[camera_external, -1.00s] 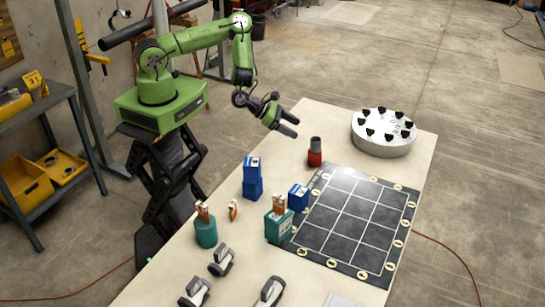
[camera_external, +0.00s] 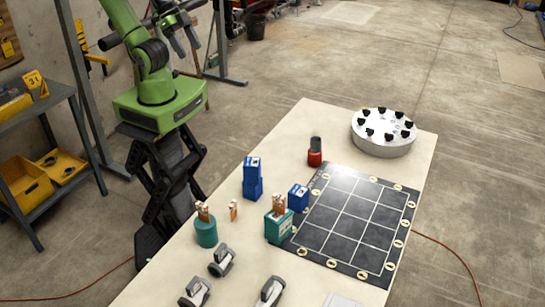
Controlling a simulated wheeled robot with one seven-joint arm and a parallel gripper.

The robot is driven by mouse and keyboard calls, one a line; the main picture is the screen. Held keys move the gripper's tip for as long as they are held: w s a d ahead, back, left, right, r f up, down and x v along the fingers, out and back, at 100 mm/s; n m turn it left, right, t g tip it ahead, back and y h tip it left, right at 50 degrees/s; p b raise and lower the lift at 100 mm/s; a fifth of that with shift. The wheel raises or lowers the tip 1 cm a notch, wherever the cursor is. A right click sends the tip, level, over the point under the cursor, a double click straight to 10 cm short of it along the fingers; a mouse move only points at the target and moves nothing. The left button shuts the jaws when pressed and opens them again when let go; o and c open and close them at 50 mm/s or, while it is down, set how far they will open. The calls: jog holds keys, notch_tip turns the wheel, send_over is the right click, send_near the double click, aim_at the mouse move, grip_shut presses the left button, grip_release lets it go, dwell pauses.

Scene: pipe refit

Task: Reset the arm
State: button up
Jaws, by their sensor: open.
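My gripper (camera_external: 184,42) is at the top of the external view, beside my green arm and above the floor behind the table. Its two dark fingers point down and are apart, with nothing between them. It is clear of the table and touches nothing there. The top of my arm is cut off by the upper edge of the picture.
The table (camera_external: 290,128) holds a dark gridded board (camera_external: 345,220), a white round holder (camera_external: 384,146), a red and black cylinder (camera_external: 315,152), blue boxes (camera_external: 252,188), teal containers (camera_external: 206,235) and grey clamp-like parts (camera_external: 221,261). A shelf (camera_external: 60,100) stands at left.

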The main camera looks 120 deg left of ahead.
jog(key=shift+m, duration=0.4)
jog(key=f+b, duration=0.4)
jog(key=shift+s+f, duration=0.3)
jog(key=shift+s, duration=0.05)
jog(key=shift+d, duration=0.1)
